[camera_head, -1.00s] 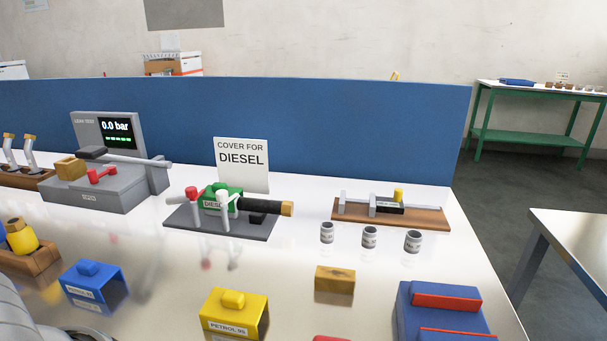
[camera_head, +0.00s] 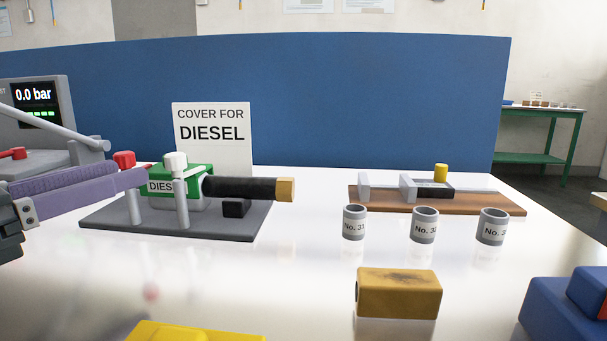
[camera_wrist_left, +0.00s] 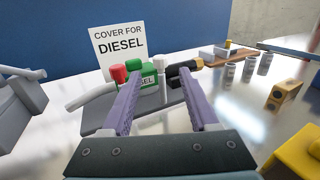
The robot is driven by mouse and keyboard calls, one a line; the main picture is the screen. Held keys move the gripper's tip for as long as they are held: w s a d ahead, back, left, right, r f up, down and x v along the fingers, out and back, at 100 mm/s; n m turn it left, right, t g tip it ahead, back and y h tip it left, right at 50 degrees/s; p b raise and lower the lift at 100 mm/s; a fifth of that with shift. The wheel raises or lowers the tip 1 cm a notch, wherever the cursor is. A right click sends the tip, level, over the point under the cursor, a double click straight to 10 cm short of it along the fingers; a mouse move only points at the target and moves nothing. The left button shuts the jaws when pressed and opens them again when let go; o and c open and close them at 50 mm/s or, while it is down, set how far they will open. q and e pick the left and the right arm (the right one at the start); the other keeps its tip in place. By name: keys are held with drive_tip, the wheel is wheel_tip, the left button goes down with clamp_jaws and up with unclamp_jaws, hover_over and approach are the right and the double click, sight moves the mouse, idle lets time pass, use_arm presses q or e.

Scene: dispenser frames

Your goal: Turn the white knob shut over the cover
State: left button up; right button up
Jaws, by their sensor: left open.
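The white knob (camera_head: 175,163) tops a pale post at the front of the dark grey base plate (camera_head: 110,224). The green cover (camera_head: 197,173), labelled DIESEL, sits over the body behind it. A red knob (camera_head: 124,160) stands to its left, and a black nozzle (camera_head: 240,188) with a brass tip points right. My left gripper (camera_head: 136,179) is open, with its purple fingers just left of the white knob. In the left wrist view the white knob (camera_wrist_left: 159,63) shows beyond and between the fingertips, apparently not gripped. My right gripper is out of view.
A "COVER FOR DIESEL" sign (camera_head: 212,135) stands behind the plate. A leak tester (camera_head: 52,125) with a grey lever is at the left. Grey cups (camera_head: 424,225), a brown block (camera_head: 398,293) and a wooden rack (camera_head: 480,203) lie to the right.

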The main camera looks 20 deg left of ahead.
sight(166, 161)
use_arm(q)
drive_tip(key=w+p, duration=0.1)
drive_tip(key=w, duration=0.1)
drive_tip(key=w+p, duration=0.1)
drive_tip(key=w, duration=0.1)
drive_tip(key=w+d+p, duration=0.1)
drive_tip(key=w, duration=0.2)
drive_tip(key=shift+w+d, duration=0.1)
drive_tip(key=shift+w+d+f, duration=0.1)
drive_tip(key=shift+w+d, duration=0.1)
drive_tip(key=shift+w, duration=0.55)
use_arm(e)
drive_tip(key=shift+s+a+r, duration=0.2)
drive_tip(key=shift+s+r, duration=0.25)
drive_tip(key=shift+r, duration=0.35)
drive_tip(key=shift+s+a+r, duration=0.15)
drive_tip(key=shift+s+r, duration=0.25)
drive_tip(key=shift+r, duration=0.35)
use_arm(q)
clamp_jaws()
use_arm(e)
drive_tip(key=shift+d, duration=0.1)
use_arm(q)
drive_tip(key=shift+p, duration=0.3)
